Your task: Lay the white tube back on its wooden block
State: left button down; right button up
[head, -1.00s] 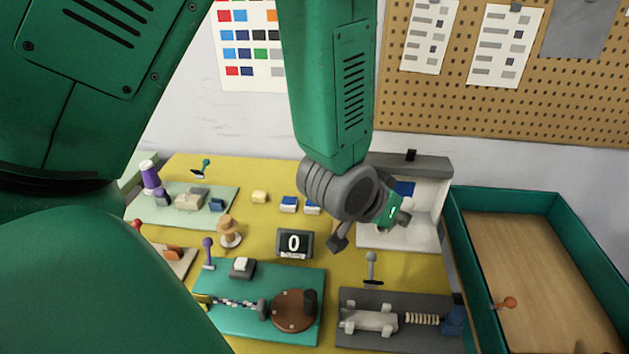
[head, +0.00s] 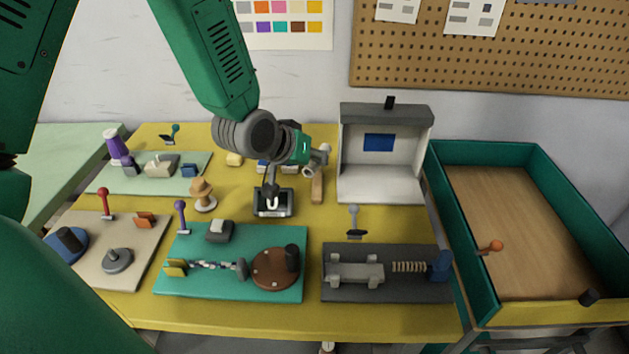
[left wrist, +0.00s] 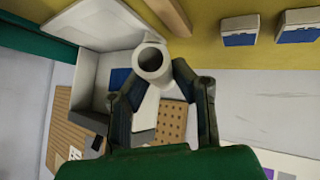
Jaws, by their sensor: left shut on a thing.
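My left gripper (head: 318,160) is shut on the white tube (head: 310,170), left of the open white box. In the left wrist view the tube (left wrist: 153,62) sits between the two dark fingers (left wrist: 155,85), with its round open end facing the camera. The wooden block (head: 317,187) lies on the yellow table just below and in front of the gripper. The block also shows at the top of the left wrist view (left wrist: 170,14), apart from the tube's visible end. My right gripper is not in view.
The open white box (head: 385,185) stands right of the gripper. A small dark display (head: 273,203) and blue-and-white boxes (left wrist: 300,25) are close to the left. A teal board (head: 200,290) and a grey fixture board (head: 385,287) lie in front. A green-walled tray (head: 460,220) stands at right.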

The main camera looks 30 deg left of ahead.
aim_at(322, 179)
pick_arm(q)
notch_tip(322, 179, down, 5)
jog(key=shift+b, duration=0.45)
jog(key=shift+r, duration=0.15)
jog(key=c, duration=1.3)
grip_release()
jog(key=shift+c, duration=0.2)
jog(key=p+v, duration=0.7)
jog(key=v, duration=0.4)
jog(key=shift+r, duration=0.25)
jog(key=shift+s+a+p, duration=0.1)
jog(key=shift+s+p, duration=0.25)
jog(key=shift+p, duration=0.15)
